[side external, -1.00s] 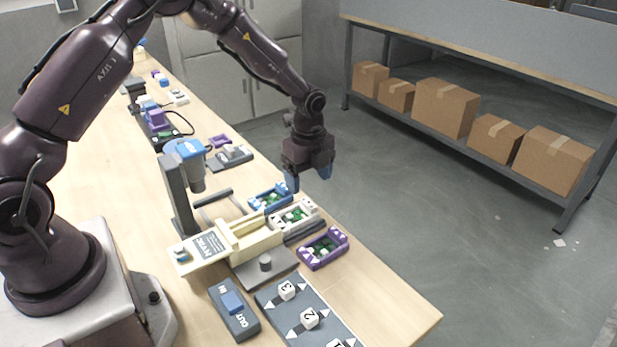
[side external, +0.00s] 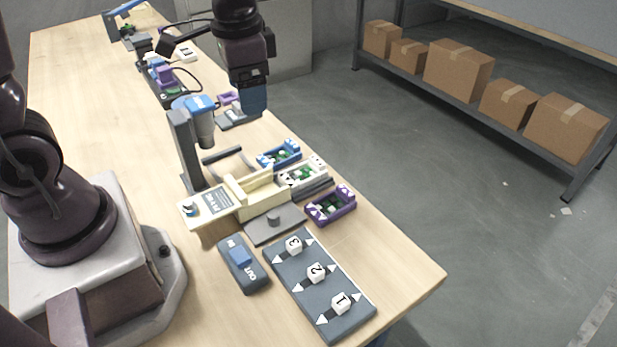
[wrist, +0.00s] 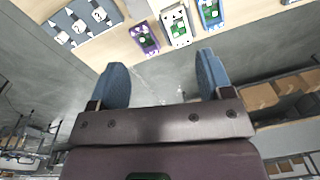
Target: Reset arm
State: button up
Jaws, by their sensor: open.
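My gripper (wrist: 162,85) is open and empty, with its two blue fingers spread apart in the wrist view. In the side external view my gripper (side external: 254,100) hangs above the far right part of the table, beyond the lift device. It points down, apart from the trays. The cream lift device (side external: 255,200) stands on the table with a grey column (side external: 182,145) and a blue-topped cylinder (side external: 197,118). A blue tray (side external: 268,162), a white tray (side external: 318,172) and a purple tray (side external: 338,212), holding green and white pieces, stand beside it.
A grey panel (side external: 283,270) with sliders numbered 1, 2 and 3 and an IN/OUT switch box (side external: 252,278) lie near the front of the table (side external: 412,280). More devices stand farther back. Cardboard boxes (side external: 458,70) sit on a shelf across the open floor.

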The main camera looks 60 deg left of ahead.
jog(key=s+d+r+n+t, duration=0.2)
jog(key=s+r+t, duration=0.3)
jog(key=s+r, duration=0.4)
jog(key=shift+s+d+r+n+h, duration=0.2)
jog(key=shift+s+r+n+h, duration=0.1)
jog(key=shift+s, duration=0.5)
